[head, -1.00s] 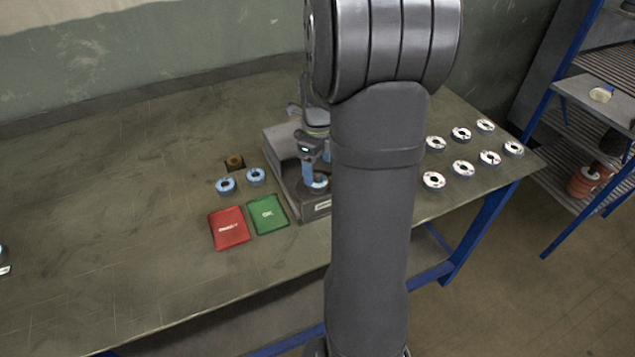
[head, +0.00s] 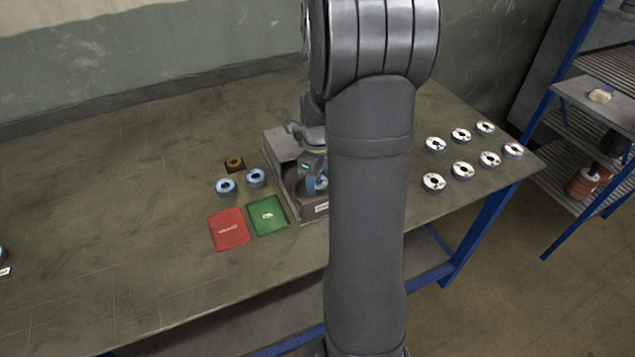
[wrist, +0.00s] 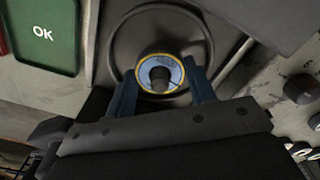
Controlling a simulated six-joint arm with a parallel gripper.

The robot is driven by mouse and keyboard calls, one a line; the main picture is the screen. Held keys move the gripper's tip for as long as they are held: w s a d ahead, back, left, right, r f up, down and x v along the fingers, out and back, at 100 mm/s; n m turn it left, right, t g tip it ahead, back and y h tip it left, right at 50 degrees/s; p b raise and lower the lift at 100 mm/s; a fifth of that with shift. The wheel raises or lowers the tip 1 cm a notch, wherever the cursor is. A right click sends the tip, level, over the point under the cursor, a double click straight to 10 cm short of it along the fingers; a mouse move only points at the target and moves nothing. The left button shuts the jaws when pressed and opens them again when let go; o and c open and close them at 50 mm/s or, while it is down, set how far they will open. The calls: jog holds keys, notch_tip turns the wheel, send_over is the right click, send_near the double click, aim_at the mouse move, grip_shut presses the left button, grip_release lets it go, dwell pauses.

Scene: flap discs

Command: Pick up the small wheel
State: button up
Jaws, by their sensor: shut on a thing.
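The small wheel (wrist: 176,74) has a pale blue face, a yellow rim and a dark centre. In the wrist view it sits within the round dark dish (wrist: 207,50) of the grey machine. My gripper (wrist: 160,82) has its blue fingers on both sides of the wheel and is shut on it. In the head view my gripper (head: 315,184) is low over the machine (head: 282,146), partly hidden by my arm. Whether the wheel is clear of the dish cannot be told.
Left of the machine lie a red pad (head: 229,230), a green pad (head: 267,215), two blue discs (head: 225,186) and a brown disc (head: 234,162). Several white-faced discs (head: 462,168) stand at the right. The table's left part is mostly clear.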

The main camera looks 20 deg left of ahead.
jog(key=shift+r, duration=0.5)
jog(key=r, duration=0.3)
jog(key=shift+d+r, duration=0.3)
jog(key=d+r, duration=0.2)
jog(key=d, duration=0.1)
jog(key=d+r, duration=0.2)
jog(key=d, duration=0.2)
jog(key=d+r, duration=0.2)
jog(key=d, duration=0.1)
jog(key=shift+s+d, duration=0.2)
jog(key=shift+s, duration=0.2)
jog(key=s+a+f+n, duration=0.2)
jog(key=s+a+n, duration=0.4)
jog(key=a, duration=0.3)
jog(key=s+a+f+n, duration=0.2)
jog(key=s+a+n, duration=0.4)
jog(key=a, duration=0.3)
jog(key=s+a+f+n, duration=0.2)
jog(key=s+a+n, duration=0.3)
jog(key=a, duration=0.4)
jog(key=shift+s+f+n, duration=0.3)
jog(key=shift+s+n, duration=0.1)
jog(key=shift+n, duration=0.1)
jog(key=shift+s+f, duration=0.1)
jog(key=shift+f, duration=2.2)
jog(key=shift+f, duration=0.25)
